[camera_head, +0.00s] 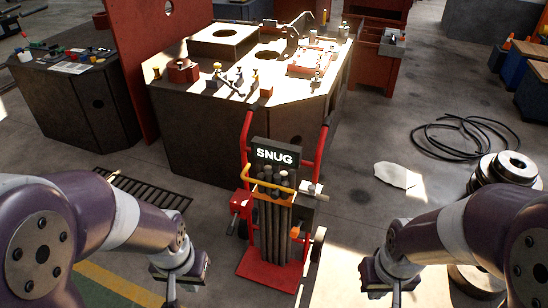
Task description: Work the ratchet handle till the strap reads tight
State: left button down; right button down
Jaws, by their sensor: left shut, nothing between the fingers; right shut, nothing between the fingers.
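A red hand cart (268,278) stands upright on the floor between my arms. It carries a bundle of dark upright bars (273,240). A sign (275,156) at its top reads "SNUG". A yellow-orange band or bar (262,180) runs across the front of the bundle. A lever with an orange grip (295,232) is at the cart's right side, below a small grey mechanism; I cannot tell for sure that it is the ratchet handle. My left gripper (172,292) is shut and empty, left of the cart. My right gripper (394,292) is shut and empty, right of it. Neither touches the cart.
A large dark workbench (215,145) with tools stands close behind the cart. A floor grate (150,190) lies to the left. Stacked metal rollers (505,170) stand at the right, near my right arm. Black coiled hose (465,135) and a pale sheet (394,175) lie on the floor.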

aim_at(293, 233)
jog(key=i+j, duration=0.25)
jog(key=i, duration=0.2)
jog(key=i+j, duration=0.25)
jog(key=i, duration=0.15)
jog(key=z, duration=0.05)
